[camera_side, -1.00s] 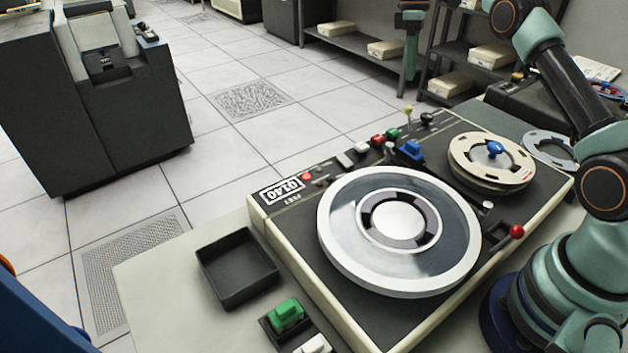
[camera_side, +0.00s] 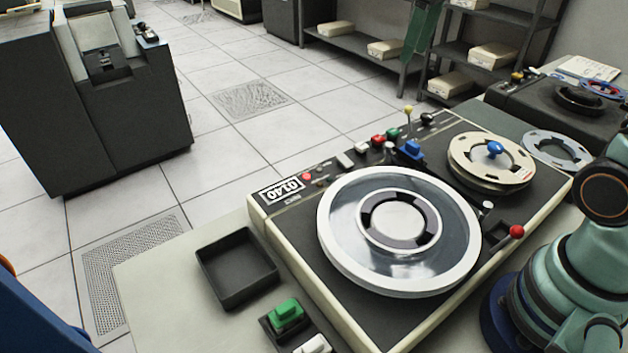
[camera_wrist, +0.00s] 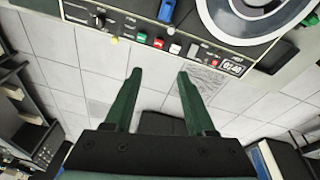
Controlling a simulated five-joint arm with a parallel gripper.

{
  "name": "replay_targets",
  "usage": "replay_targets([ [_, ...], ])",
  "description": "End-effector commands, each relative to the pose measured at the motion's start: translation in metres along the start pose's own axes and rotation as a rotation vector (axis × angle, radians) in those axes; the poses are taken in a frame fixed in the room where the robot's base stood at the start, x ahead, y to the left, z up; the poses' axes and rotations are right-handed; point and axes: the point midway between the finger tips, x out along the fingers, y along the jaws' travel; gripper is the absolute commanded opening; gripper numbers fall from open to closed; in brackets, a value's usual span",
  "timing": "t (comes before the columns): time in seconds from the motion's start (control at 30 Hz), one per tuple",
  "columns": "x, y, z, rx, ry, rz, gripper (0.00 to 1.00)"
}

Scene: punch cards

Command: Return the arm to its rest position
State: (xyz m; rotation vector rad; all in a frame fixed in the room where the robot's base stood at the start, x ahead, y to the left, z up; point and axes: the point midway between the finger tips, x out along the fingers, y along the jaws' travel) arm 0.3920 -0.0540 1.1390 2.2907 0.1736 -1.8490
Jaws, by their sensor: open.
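My gripper (camera_wrist: 159,75) is open and empty in the wrist view. Its two green fingers are spread apart with floor tiles showing between them, and they touch nothing. In the side view a green part that looks like one of my fingers (camera_side: 422,32) shows at the top edge, above and behind the reel machine (camera_side: 330,315). The rest of my gripper is out of that view. The lower part of my arm (camera_side: 580,265) stands at the right, beside the machine.
The machine carries a large clear reel (camera_side: 345,245), a cream reel (camera_side: 465,155) and a red-knobbed lever (camera_side: 516,231). An empty black tray (camera_side: 237,267) and a green button (camera_side: 286,312) lie at its left.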

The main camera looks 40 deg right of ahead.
Motion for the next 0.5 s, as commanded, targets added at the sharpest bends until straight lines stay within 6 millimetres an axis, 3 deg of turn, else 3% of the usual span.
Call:
replay_targets([
  [0.17, -0.002, -0.031, 0.034, 0.072, 0.096, 0.016, 0.56],
  [0.5, 0.022, -0.072, 0.09, 0.196, 0.247, 0.008, 0.56],
])
